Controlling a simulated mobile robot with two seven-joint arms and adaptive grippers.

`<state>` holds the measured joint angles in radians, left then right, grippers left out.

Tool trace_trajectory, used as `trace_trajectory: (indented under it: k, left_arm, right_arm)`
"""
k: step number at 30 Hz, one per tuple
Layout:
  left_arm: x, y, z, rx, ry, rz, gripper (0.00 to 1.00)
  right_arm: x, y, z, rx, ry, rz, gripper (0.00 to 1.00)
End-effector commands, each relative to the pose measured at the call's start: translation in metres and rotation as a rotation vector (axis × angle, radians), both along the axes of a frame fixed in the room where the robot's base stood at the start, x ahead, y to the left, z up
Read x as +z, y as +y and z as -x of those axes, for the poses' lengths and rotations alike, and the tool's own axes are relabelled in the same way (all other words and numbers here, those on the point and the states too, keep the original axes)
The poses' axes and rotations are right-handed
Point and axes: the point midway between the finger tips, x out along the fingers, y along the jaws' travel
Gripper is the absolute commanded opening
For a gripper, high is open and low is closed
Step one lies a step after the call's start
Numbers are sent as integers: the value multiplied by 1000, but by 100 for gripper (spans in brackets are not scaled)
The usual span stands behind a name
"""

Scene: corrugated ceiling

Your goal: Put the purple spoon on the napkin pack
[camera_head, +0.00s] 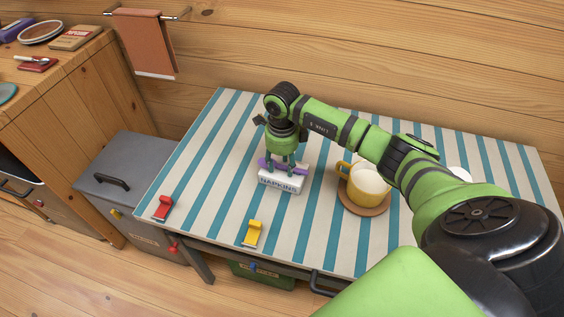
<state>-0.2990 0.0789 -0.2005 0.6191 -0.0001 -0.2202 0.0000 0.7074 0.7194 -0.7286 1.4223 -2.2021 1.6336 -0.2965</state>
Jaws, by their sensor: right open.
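The white napkin pack (279,184), lettered NAPKINS, sits on the striped table near its middle. The purple spoon (271,164) lies across the top of the pack and looks to be resting on it. My right gripper (281,166) points down right over the spoon and pack, with its fingers apart at the spoon. The fingers hide part of the spoon, so I cannot tell if they touch it. My left gripper is out of view.
A yellow mug (356,191) stands on a brown coaster (347,204) right of the pack. A red clip-like item (162,208) and a yellow one (253,233) lie near the table's front edge. The striped table (205,180) is clear left of the pack.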

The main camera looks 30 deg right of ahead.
Motion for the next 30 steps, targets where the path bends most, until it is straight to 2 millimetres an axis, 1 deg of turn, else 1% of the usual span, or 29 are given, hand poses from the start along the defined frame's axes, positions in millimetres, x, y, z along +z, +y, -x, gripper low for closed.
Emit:
trace_trajectory:
  k: [4,5,8,18,21,25,30]
  left_arm:
    - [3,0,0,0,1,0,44]
    - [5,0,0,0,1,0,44]
    - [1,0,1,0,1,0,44]
    - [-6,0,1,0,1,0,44]
    - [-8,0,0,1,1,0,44]
    - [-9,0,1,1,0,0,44]
    - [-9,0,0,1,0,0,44]
  right_arm:
    - [4,0,0,0,0,0,47]
    - [6,0,0,0,0,0,47]
    - [17,0,-2,1,-5,0,47]
    - [89,0,-1,0,-6,0,47]
    - [105,0,-1,0,-4,0,47]
    - [118,0,0,0,-1,-1,47]
    - [123,0,0,0,0,0,47]
